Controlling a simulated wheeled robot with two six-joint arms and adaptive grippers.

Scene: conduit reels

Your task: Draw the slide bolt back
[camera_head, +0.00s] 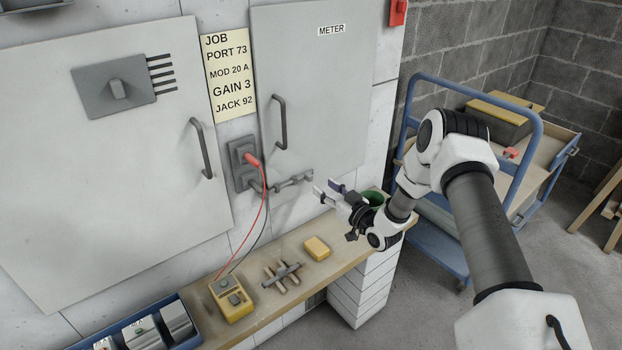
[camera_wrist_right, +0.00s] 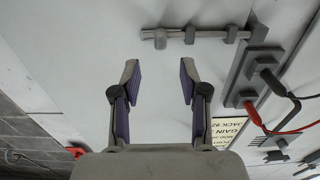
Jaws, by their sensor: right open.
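The slide bolt (camera_head: 292,181) is a grey metal bar in brackets at the lower edge of the METER cabinet door (camera_head: 315,95). In the right wrist view the bolt (camera_wrist_right: 195,35) runs across the top, with a knob near its left end. My right gripper (camera_head: 327,189) is open and empty, just right of the bolt in the head view. In the right wrist view its two purple-padded fingers (camera_wrist_right: 159,75) stand apart below the bolt's knob end, not touching it. My left gripper is not in view.
A grey socket block (camera_head: 240,165) with red and black leads is left of the bolt. Below, a wooden shelf (camera_head: 335,255) holds a yellow meter (camera_head: 231,298), a yellow block (camera_head: 317,248) and a green cup-like item (camera_head: 374,198). A blue cart (camera_head: 436,250) stands right.

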